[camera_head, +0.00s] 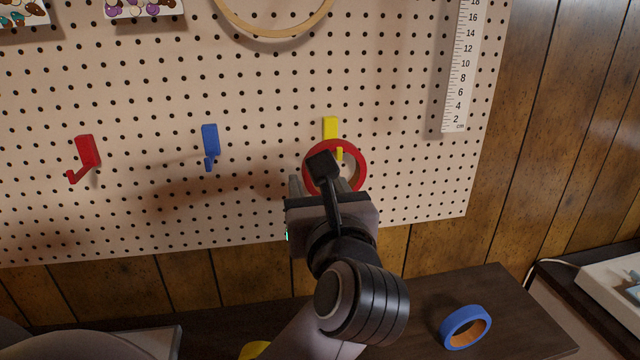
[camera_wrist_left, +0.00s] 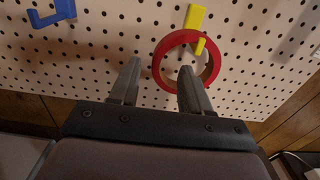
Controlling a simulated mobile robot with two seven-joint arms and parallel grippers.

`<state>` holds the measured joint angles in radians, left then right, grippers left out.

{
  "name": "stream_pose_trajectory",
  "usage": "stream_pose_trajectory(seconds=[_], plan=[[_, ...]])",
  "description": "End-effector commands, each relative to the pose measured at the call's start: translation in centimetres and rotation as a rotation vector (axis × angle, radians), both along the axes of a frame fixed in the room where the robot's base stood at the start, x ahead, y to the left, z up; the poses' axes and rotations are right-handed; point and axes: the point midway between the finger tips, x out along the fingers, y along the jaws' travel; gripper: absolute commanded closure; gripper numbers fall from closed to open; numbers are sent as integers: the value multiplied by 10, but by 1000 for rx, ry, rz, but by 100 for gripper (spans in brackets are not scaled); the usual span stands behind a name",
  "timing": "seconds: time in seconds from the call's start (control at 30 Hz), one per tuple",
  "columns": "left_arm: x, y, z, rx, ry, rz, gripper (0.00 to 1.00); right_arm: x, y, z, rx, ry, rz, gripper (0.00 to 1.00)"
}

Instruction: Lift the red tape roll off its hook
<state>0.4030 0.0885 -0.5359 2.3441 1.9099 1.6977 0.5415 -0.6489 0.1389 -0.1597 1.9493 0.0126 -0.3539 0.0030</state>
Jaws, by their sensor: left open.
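The red tape roll (camera_head: 312,155) hangs on the yellow hook (camera_head: 330,126) of the pegboard. The left wrist view also shows the roll (camera_wrist_left: 160,58) on the yellow hook (camera_wrist_left: 195,17). My left gripper (camera_head: 327,182) is open in front of the roll and partly hides its lower part in the head view. In the left wrist view its fingers (camera_wrist_left: 158,78) lie either side of the roll's left rim, one left of the roll, the other overlapping its opening. I cannot tell whether that finger is inside the hole or whether either touches. My right gripper is not in view.
A red hook (camera_head: 86,152) and a blue hook (camera_head: 210,142) are empty to the left. A ruler (camera_head: 461,70) hangs at the right, a wooden hoop (camera_head: 272,35) above.

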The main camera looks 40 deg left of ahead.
Motion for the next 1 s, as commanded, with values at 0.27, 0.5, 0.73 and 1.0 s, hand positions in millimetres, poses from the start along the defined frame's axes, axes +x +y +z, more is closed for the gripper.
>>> stream_pose_trajectory(seconds=[0.27,0.5,0.73,1.0], plan=[[25,31,2,8,1,6,53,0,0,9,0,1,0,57],[40,48,1,6,0,4,53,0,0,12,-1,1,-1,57],[42,51,0,4,0,3,53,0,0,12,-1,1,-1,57],[42,51,0,4,0,3,100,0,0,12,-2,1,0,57]])
